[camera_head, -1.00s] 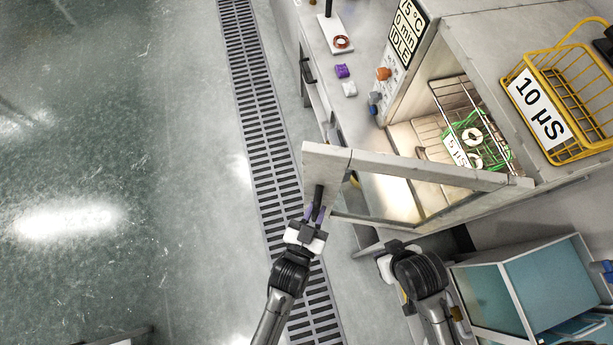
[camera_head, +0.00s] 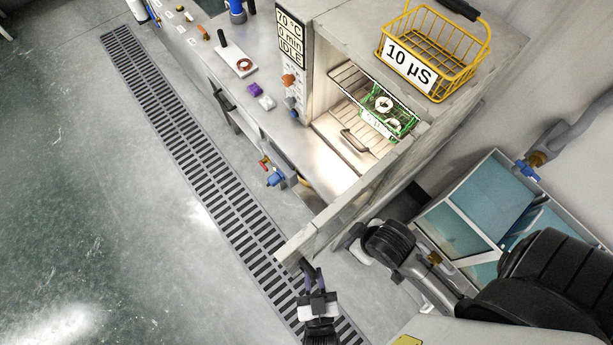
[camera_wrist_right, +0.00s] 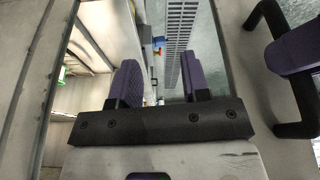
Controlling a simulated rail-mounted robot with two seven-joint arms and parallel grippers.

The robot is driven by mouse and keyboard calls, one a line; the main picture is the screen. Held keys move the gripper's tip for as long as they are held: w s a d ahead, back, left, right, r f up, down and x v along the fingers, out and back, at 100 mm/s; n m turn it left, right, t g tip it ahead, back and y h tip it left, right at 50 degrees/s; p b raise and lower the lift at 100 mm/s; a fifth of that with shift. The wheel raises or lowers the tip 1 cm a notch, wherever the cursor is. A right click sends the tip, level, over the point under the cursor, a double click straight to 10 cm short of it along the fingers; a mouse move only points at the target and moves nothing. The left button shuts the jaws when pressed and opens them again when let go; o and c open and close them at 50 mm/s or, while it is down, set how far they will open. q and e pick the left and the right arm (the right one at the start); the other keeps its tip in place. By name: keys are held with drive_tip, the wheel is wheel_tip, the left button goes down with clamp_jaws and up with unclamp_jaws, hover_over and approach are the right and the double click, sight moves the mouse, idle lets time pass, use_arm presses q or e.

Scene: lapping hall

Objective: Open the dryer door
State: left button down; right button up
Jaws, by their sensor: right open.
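The dryer (camera_head: 345,40) has its door (camera_head: 345,210) swung wide open, standing out from the front at about a right angle. My left gripper (camera_head: 313,280) is at the dark door handle (camera_wrist_right: 262,75) near the door's free edge. In the right wrist view one of its purple fingers (camera_wrist_right: 295,48) lies against the handle, and it appears shut on it.
Inside the dryer is a green basket (camera_head: 390,108) on a wire rack. A yellow basket labelled 10 µS (camera_head: 435,55) stands on top. A tank with teal panels (camera_head: 465,215) is at right. The floor along the drain grate (camera_head: 190,145) is clear.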

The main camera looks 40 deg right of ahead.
use_arm(q)
drive_tip(key=shift+s, duration=0.15)
drive_tip(key=c, duration=1.1)
unclamp_jaws()
drive_tip(key=shift+d, duration=0.1)
drive_tip(key=shift+b+v, duration=1.15)
drive_tip(key=shift+v, duration=5.75)
drive_tip(key=shift+f, duration=0.15)
